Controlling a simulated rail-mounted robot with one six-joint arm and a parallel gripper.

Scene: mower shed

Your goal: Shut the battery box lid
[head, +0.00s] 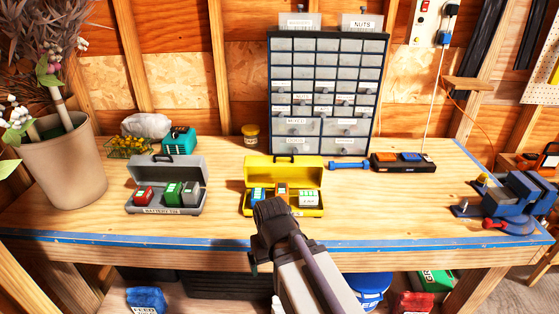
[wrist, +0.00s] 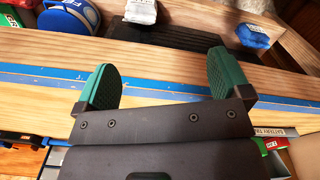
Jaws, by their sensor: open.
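A grey box (head: 135,205) with a front label that seems to read "BATTERY TIN" stands on the bench at left. Its lid (head: 143,172) is up, tilted back, with a handle on it. Red, green and grey batteries (head: 174,193) sit inside. A yellow box (head: 316,210) stands mid-bench, its lid (head: 284,173) also up; it holds several blocks, and its front is partly hidden by my arm. My gripper (wrist: 162,72) is open and empty, its green pads wide apart over the taped bench edge. In the head view it (head: 270,212) is in front of the yellow box.
A potted plant (head: 60,165) stands at far left. A teal case (head: 178,140), a drawer cabinet (head: 327,95), a blue tool (head: 349,166), a black charger strip (head: 403,162) and a blue vise (head: 515,195) are on the bench. The front strip between grey and yellow boxes is clear.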

